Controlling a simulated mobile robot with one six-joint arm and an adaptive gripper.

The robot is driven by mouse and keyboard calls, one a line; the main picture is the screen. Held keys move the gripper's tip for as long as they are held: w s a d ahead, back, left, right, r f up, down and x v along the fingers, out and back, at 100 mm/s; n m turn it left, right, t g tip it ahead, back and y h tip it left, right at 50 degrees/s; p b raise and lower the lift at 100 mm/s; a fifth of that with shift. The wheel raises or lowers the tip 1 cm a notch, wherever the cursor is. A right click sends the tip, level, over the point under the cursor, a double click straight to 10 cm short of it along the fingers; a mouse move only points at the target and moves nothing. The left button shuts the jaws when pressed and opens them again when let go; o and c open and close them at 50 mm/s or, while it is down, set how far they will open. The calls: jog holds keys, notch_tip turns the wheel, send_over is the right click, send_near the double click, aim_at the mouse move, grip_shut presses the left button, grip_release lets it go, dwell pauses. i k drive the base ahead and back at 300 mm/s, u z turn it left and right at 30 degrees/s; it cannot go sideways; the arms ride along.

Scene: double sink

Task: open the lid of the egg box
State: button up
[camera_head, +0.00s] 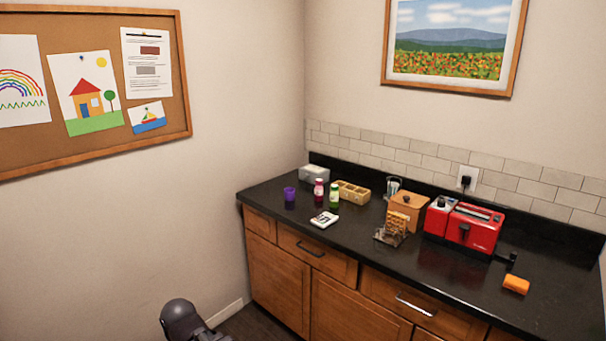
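A light grey box (314,174), which looks like the egg box, sits at the back left of the black counter, near the corner. Its top looks closed, but it is too small to make out the lid's edge or any catch. A dark rounded part of my arm shows at the bottom edge, in front of the cabinets and well apart from the box. My gripper's fingers are not in view.
A purple cup (290,194), a red bottle (319,190) and a green-capped bottle (334,197) stand before the box. A compartment tray (351,191) is beside it. A toast rack (391,232), wooden box (408,207) and red toaster (473,229) stand further right.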

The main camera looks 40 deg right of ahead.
aim_at(312, 172)
jog(key=z, duration=0.55)
jog(key=i, duration=1.05)
jog(key=z, duration=0.55)
